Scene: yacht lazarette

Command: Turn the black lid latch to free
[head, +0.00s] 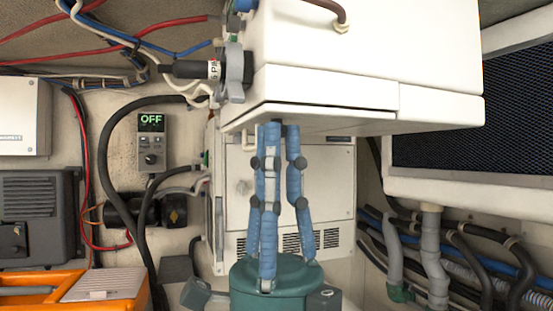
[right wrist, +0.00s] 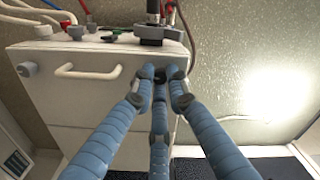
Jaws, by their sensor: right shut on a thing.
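My right gripper (head: 279,128), with three blue segmented fingers on a teal palm, points up at the lower front edge of the white box (head: 330,50). In the right wrist view its fingertips (right wrist: 161,78) come together on a small dark piece, the black lid latch (right wrist: 160,76), on the box's face. The fingers cover most of the latch, so its turn angle cannot be told. In the head view the latch is mostly hidden behind the fingertips. My left gripper is not in view.
A grey bracket with a black cylinder (head: 190,69) sticks out from the box's left side. A white bar handle (right wrist: 88,72) is left of my fingers. A control panel reading OFF (head: 151,140), cables, and an orange case (head: 40,301) are at left; hoses (head: 435,260) run at right.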

